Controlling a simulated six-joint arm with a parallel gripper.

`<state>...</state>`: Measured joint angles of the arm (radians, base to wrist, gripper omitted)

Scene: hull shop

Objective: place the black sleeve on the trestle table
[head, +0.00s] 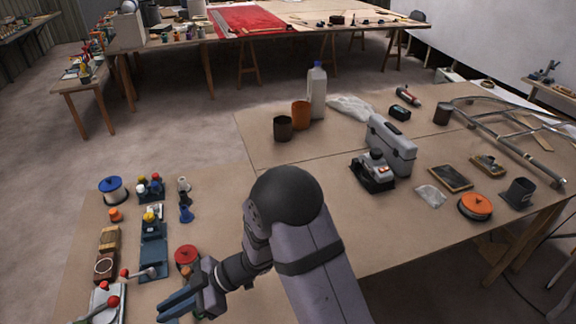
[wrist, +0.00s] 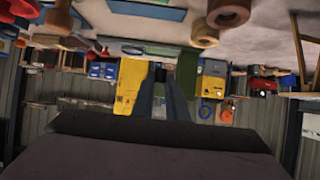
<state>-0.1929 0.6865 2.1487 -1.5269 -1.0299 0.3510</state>
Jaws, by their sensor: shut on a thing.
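My gripper (head: 180,303) is at the lower left of the head view, its blue-grey fingers pointing to the lower left over the near workbench. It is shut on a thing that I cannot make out. In the wrist view the two fingers (wrist: 161,98) stick out beyond a dark body that fills the bottom. I cannot pick out a black sleeve with certainty in either view. A table on trestle legs (head: 318,8) stands at the back of the head view, with a red cloth (head: 248,18) on it.
The near workbench (head: 220,180) holds small parts close to my gripper, among them a red round thing (head: 186,255) and a blue-topped spool (head: 113,190). A grey case (head: 391,145) and a white jug (head: 317,90) stand on the right workbench. Bare floor separates the tables.

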